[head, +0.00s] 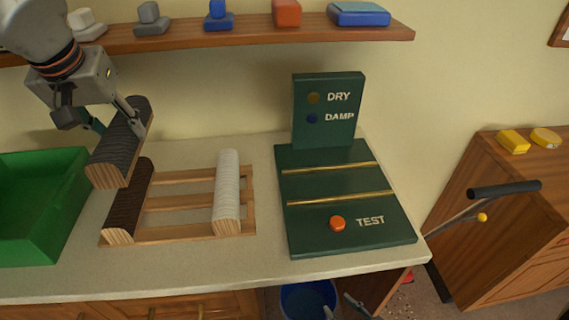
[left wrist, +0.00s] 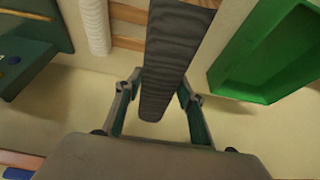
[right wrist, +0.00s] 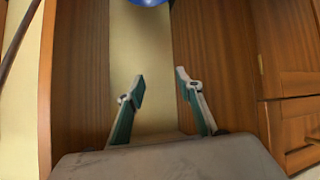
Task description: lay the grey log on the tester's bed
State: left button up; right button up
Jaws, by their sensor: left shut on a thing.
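The grey log (head: 118,152), dark with pale wooden ends, is held in my left gripper (head: 117,118), above the left side of the rack. It also shows between the fingers in the left wrist view (left wrist: 172,65). The tester (head: 328,110) is dark green, with an upright panel marked DRY and DAMP. Its flat bed (head: 312,182) has two brass rails across it and an orange TEST button (head: 338,223) at the front. My left gripper is left of the tester. My right gripper (right wrist: 161,80) is open and empty, in front of wooden panels.
A wooden rack (head: 180,203) holds a dark brown log (head: 129,200) and a white log (head: 228,190). A green bin (head: 40,215) stands at left. A shelf (head: 250,28) with several small objects runs above. A blue bucket (head: 308,300) is below the counter edge.

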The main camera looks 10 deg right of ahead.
aim_at(335, 184)
jog(key=k+l, duration=0.15)
jog(key=l, duration=0.2)
jog(key=k+l, duration=0.15)
jog(key=l, duration=0.25)
jog(key=k+l+z, duration=0.1)
jog(key=l, duration=0.65)
jog(key=i+l, duration=0.1)
jog(key=l, duration=0.3)
jog(key=i, duration=0.55)
jog(key=l+z, duration=0.05)
jog(key=l, duration=0.05)
